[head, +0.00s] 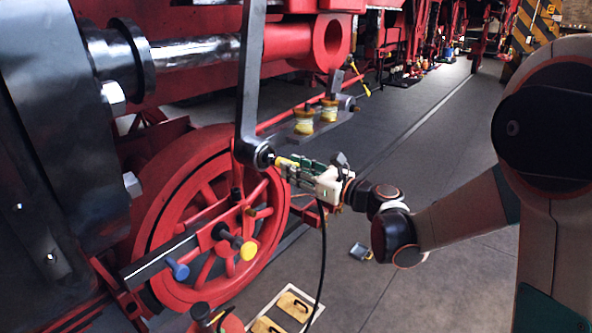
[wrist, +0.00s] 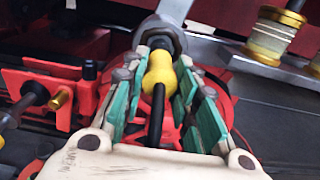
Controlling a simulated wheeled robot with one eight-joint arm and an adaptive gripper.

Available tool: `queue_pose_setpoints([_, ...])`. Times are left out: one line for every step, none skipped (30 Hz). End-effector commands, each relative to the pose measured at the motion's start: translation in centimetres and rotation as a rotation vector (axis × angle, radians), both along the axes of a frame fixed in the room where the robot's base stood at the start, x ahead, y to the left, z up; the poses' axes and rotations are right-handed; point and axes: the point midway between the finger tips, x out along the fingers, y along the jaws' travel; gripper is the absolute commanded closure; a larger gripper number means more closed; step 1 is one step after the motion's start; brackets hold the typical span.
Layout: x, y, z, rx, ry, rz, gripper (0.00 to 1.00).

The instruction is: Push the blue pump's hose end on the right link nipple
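The yellow hose end (wrist: 160,72) sits between my gripper's (wrist: 163,66) green-padded fingers, which close on both its sides. Its black hose (wrist: 156,112) runs back between the fingers. In the head view my gripper (head: 291,166) is at the dark lower end of the upright grey link (head: 252,148), and the yellow hose end (head: 284,162) points at it. In the wrist view the hose end's tip meets or nearly meets the grey round boss (wrist: 158,32). A nipple there is hidden, so I cannot tell how far on it is. The black hose (head: 322,265) hangs to the floor. I cannot make out the blue pump.
A red spoked wheel (head: 215,215) stands below the link. A blue knob (head: 178,270) and a yellow knob (head: 249,250) stick out in front of it. Two yellowish cups (head: 303,122) stand on a grey bar just above my gripper. The floor at right is mostly clear.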

Motion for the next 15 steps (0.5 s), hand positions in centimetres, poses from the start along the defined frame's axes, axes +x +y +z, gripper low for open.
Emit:
queue_pose_setpoints([-0.01, -0.01, 0.0, 0.0, 0.0, 0.0, 0.93])
queue_pose_setpoints([-0.01, -0.01, 0.0, 0.0, 0.0, 0.0, 1.0])
queue_pose_setpoints([-0.01, -0.02, 0.0, 0.0, 0.0, 0.0, 1.0])
queue_pose_setpoints([-0.01, -0.02, 0.0, 0.0, 0.0, 0.0, 1.0])
queue_pose_setpoints([-0.01, -0.02, 0.0, 0.0, 0.0, 0.0, 1.0])
queue_pose_setpoints([-0.01, -0.02, 0.0, 0.0, 0.0, 0.0, 1.0])
queue_pose_setpoints([-0.01, -0.02, 0.0, 0.0, 0.0, 0.0, 1.0])
queue_pose_setpoints([-0.01, -0.02, 0.0, 0.0, 0.0, 0.0, 1.0])
queue_pose_setpoints([-0.01, -0.02, 0.0, 0.0, 0.0, 0.0, 1.0])
queue_pose_setpoints([-0.01, -0.02, 0.0, 0.0, 0.0, 0.0, 1.0])
queue_pose_setpoints([-0.01, -0.02, 0.0, 0.0, 0.0, 0.0, 1.0])
queue_pose_setpoints([-0.01, -0.02, 0.02, 0.0, 0.0, 0.0, 1.0])
queue_pose_setpoints([-0.02, -0.02, 0.02, 0.0, 0.0, 0.0, 1.0])
queue_pose_setpoints([-0.03, -0.04, 0.02, 0.0, 0.0, 0.0, 1.0])
queue_pose_setpoints([-0.06, -0.09, 0.02, 0.0, 0.0, 0.0, 1.0])
